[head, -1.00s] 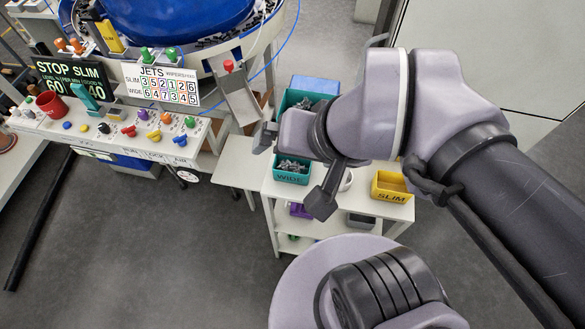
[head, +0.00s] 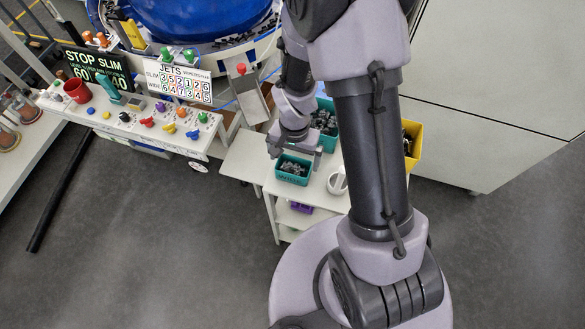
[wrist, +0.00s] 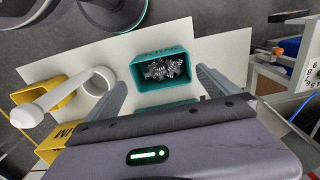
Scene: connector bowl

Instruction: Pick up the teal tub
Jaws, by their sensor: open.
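The teal tub (head: 279,177), full of small grey metal parts, stands near the front of the white cart top. In the wrist view the tub (wrist: 138,72) lies ahead, between the lines of the two fingers. My gripper (head: 295,152) is open and empty, just above and behind the tub in the head view. In the wrist view my gripper (wrist: 161,78) has one finger to each side of the tub, apart from it. A second teal tub (head: 333,144) with grey parts stands behind, partly hidden by my arm.
A white mug-like vessel (head: 337,182) stands right of the tub; its long handle (wrist: 45,105) shows in the wrist view. A yellow bin (head: 415,140) is farther right, partly behind my arm. A control panel (head: 130,118) stands to the left.

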